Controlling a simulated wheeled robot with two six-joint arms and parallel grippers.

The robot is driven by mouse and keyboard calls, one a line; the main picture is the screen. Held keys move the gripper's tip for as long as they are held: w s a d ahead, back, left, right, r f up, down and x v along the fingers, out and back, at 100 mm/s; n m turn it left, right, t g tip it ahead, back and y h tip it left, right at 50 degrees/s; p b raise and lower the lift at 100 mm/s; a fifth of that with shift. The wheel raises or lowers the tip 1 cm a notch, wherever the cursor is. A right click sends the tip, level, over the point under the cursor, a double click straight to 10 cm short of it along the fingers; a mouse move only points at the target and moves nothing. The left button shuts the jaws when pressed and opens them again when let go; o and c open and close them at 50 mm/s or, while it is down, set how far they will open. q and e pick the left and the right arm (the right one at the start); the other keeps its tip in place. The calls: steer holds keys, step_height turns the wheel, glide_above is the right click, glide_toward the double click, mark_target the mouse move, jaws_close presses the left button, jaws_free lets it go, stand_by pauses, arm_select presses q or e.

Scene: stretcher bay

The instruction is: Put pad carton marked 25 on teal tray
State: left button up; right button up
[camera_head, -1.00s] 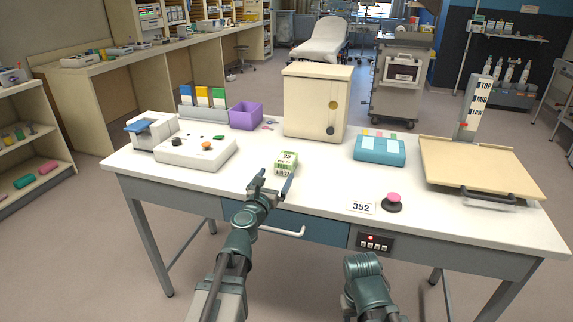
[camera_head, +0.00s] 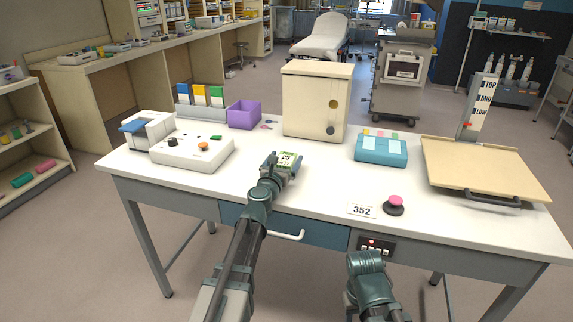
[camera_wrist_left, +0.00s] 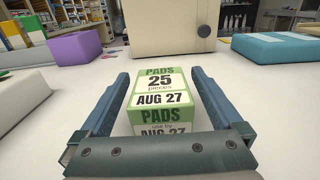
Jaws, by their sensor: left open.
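The pad carton marked 25 (camera_head: 287,157) is a small green and white box on the white table. In the left wrist view the carton (camera_wrist_left: 158,95) reads PADS, 25 pieces, AUG 27. My left gripper (camera_head: 282,163) is open, its blue fingers on either side of the carton, with a gap on each side. It also shows in the left wrist view (camera_wrist_left: 160,76). A teal block-like piece (camera_head: 381,151) with pale panels and coloured tabs lies to the right; I cannot tell whether it is the teal tray. My right gripper is not in view.
A cream cabinet (camera_head: 316,105) stands behind the carton. A purple bin (camera_head: 244,115) and a white control box (camera_head: 192,153) are at left. A beige board (camera_head: 485,170) with a handle, a pink-topped button (camera_head: 395,203) and a 352 label (camera_head: 361,210) are at right.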

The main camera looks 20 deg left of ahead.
arm_select(q)
steer(key=shift+w, duration=0.1)
steer(key=shift+c, duration=0.3)
jaws_close()
steer(key=shift+r, duration=0.2)
